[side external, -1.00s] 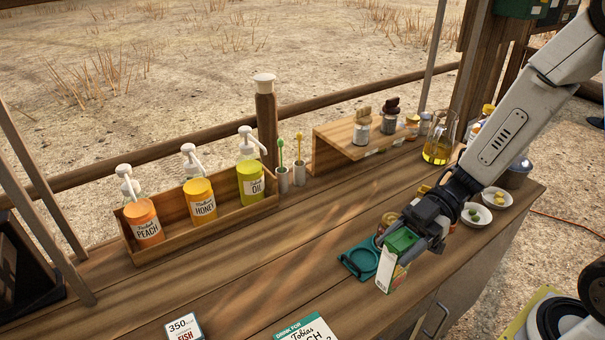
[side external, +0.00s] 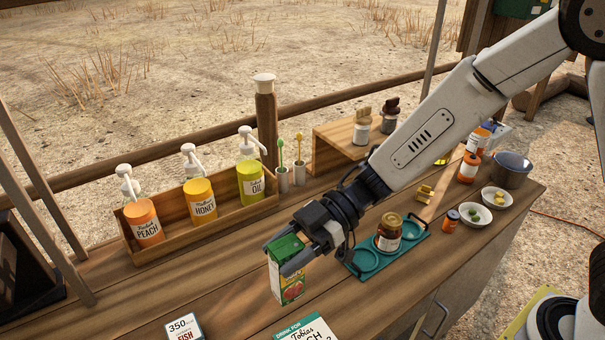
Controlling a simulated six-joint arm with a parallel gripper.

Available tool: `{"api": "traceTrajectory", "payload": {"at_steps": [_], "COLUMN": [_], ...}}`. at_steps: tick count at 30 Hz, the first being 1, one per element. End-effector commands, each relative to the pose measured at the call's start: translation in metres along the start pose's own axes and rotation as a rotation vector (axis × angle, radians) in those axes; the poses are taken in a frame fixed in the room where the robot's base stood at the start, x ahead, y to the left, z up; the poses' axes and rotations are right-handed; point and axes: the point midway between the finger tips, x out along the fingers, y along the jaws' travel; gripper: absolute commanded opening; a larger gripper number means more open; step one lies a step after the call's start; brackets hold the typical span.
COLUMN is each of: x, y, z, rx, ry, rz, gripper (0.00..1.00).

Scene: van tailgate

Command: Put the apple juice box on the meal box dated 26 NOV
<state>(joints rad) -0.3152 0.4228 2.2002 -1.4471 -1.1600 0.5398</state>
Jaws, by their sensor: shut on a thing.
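My gripper (side external: 286,256) is shut on a juice box (side external: 288,283), a carton with a green top and red fruit on its side. It holds the carton roughly upright over the front middle of the wooden counter. I cannot tell whether its bottom touches the counter. The fingers hide part of its upper sides. No meal box and no date 26 NOV can be made out in this view. Two printed cards stand cut off at the bottom edge: one reads "350" and "FISH" (side external: 184,327), the other "DRINK FOR Tobias" (side external: 308,330).
A teal tray (side external: 362,268) with a dark jar (side external: 389,232) lies right of the gripper. A wooden rack (side external: 170,246) holds pump bottles at the back left. Small bowls (side external: 474,215) and bottles stand at the right. The counter left of the carton is clear.

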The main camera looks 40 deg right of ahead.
Motion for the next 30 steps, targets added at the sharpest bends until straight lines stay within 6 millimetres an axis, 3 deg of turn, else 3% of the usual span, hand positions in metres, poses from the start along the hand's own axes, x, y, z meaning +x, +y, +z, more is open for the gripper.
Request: {"api": "traceTrajectory", "payload": {"at_steps": [6,12,23,30], "x": [0.044,0.067,0.074,0.086], "y": [-0.002,-0.006,-0.005,0.007], "z": [-0.029,-0.044,-0.048,-0.043], "rx": [-0.004,-0.003,-0.001,-0.001], "ry": [0.002,0.003,0.002,0.001], "rz": [-0.003,-0.003,0.0,-0.001], "gripper": [0.0,0.0,0.0,0.0]}}
